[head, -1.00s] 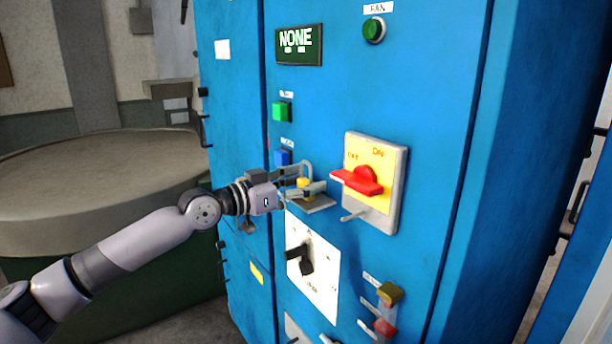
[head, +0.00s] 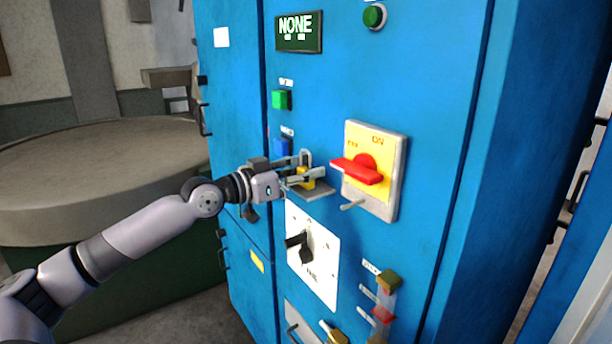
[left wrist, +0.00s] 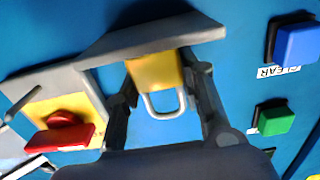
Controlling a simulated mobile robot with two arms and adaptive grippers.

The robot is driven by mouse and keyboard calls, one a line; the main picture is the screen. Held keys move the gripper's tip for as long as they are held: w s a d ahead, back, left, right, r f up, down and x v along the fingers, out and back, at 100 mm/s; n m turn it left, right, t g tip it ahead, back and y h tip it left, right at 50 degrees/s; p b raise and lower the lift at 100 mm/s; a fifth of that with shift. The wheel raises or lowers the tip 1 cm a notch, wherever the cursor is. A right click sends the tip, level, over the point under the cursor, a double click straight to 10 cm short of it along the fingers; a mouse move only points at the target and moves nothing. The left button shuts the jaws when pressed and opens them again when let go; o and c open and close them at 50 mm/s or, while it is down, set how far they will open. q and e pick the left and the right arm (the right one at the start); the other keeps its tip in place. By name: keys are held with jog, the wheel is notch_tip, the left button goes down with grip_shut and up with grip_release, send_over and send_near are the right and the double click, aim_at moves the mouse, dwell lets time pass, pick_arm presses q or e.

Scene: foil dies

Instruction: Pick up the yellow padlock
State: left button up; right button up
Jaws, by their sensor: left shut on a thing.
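The yellow padlock (head: 305,178) with a grey shackle is on a small grey shelf (head: 318,193) on the blue cabinet front. My left gripper (head: 304,176) is shut on the padlock, with a finger on each side of its body. In the left wrist view the padlock (left wrist: 155,72) sits between the two fingers (left wrist: 158,85), its shackle showing toward the palm. The padlock's body is against or very close to the shelf (left wrist: 150,42); I cannot tell whether they touch. My right gripper is not in view.
A red rotary switch (head: 358,171) on a yellow plate stands out just right of the shelf. A black selector knob (head: 299,246) is below it, green (head: 280,99) and blue (head: 282,147) buttons above left. A large round grey table (head: 100,180) is at left.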

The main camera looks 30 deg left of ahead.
pick_arm(q)
jog(key=shift+c, duration=1.2)
jog(key=shift+s+r+b, duration=0.1)
jog(key=shift+r+b, duration=0.1)
jog(key=shift+b, duration=0.25)
jog(key=shift+s+a+r, duration=0.1)
jog(key=shift+r, duration=0.25)
notch_tip(320, 180, up, 6)
jog(key=shift+b, duration=0.35)
jog(key=b+v, duration=1.6)
jog(key=v, duration=0.3)
jog(key=shift+s, duration=0.3)
